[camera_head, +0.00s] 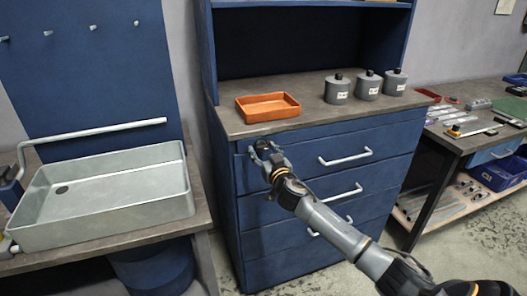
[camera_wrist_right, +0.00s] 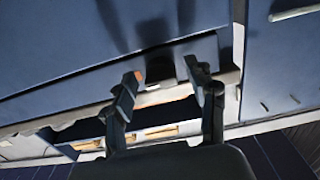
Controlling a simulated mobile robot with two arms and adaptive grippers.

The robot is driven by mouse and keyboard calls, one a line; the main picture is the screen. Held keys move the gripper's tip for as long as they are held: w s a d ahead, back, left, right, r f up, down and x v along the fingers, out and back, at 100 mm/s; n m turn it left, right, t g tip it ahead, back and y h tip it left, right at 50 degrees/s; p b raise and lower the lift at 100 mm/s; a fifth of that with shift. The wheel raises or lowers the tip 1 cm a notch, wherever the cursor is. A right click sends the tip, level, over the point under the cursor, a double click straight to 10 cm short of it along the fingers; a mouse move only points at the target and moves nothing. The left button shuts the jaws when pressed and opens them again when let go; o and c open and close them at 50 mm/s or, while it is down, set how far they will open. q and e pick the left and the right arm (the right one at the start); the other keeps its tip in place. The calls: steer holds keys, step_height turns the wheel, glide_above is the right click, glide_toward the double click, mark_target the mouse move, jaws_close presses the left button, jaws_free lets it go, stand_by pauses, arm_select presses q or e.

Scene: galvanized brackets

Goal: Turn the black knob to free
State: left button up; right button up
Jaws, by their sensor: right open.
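My right gripper (camera_head: 263,151) is at the upper left of the blue drawer cabinet (camera_head: 226,190), in front of the top drawer's left end. In the right wrist view its two dark fingers (camera_wrist_right: 163,72) are spread apart, with nothing clearly held between them. I cannot make out the black knob for certain in either view; the gripper covers that part of the drawer front in the head view. A small dark shape shows by the fingertips in the wrist view, but I cannot tell what it is. My left gripper is not in view.
An orange tray (camera_head: 267,107) and several grey lidded canisters (camera_head: 337,91) stand on the cabinet top. Pale bar handles (camera_head: 345,157) stick out from the drawers. A metal sink (camera_head: 105,196) is at left; a workbench with loose parts (camera_head: 470,128) is at right.

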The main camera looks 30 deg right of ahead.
steer(key=shift+c, duration=0.2)
steer(key=c, duration=1.1)
steer(key=n+p, duration=0.1)
steer(key=n, duration=1.2)
steer(key=shift+d+r+n+p, duration=0.15)
steer(key=shift+d+n+p, duration=0.05)
steer(key=shift+n+p, duration=0.6)
steer(key=shift+n, duration=1.7)
